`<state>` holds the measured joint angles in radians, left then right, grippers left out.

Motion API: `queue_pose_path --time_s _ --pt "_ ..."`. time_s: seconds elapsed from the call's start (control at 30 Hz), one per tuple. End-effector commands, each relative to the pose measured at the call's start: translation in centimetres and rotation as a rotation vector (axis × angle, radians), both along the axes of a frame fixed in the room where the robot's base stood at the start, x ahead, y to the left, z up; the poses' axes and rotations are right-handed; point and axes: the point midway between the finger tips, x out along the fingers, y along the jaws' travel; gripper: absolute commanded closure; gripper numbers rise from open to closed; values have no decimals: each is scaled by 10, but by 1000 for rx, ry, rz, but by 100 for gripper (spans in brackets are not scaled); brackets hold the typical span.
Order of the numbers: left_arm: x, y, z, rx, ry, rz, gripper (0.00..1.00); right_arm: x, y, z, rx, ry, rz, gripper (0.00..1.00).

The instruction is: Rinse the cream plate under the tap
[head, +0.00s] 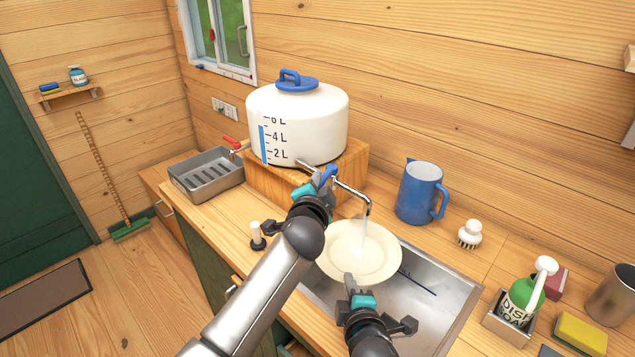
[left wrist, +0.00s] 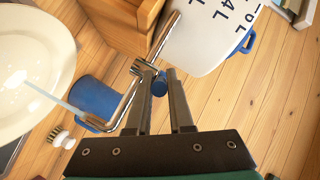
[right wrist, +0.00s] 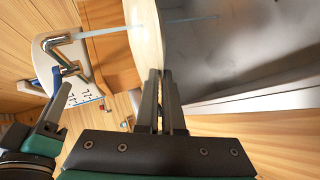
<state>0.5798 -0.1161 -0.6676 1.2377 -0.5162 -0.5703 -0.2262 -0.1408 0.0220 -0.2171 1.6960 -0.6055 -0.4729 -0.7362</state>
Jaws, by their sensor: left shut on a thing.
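The cream plate (head: 340,252) is held tilted above the sink (head: 425,305), under the metal tap spout (head: 357,192). A thin stream of water (head: 365,228) falls from the spout onto the plate's face. My right gripper (head: 353,285) is shut on the plate's near rim, and the plate shows edge-on in the right wrist view (right wrist: 146,35). My left gripper (head: 318,184) is shut on the tap's blue handle (head: 329,174), which shows between its fingers in the left wrist view (left wrist: 160,86).
The white water tank (head: 315,125) stands on a wooden box behind the tap.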

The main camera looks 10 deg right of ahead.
Motion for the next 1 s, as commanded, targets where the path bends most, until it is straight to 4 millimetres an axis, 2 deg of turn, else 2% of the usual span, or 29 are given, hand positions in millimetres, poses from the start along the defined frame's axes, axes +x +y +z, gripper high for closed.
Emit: queue_pose_path --time_s 0.27,0.3,0.53,0.83,1.0 --pt "0 0 0 -1 1 0 100 1 0 2 -1 -5 1 100" --pt "0 -1 0 -1 1 0 77 1 0 2 -1 -5 1 100" --pt "0 0 0 -1 0 0 51 1 0 2 -1 -5 1 100" --pt "-1 0 0 -1 0 0 50 1 0 2 -1 -5 1 100" --pt "-8 2 1 -2 -1 0 50 1 0 2 -1 -5 1 100"
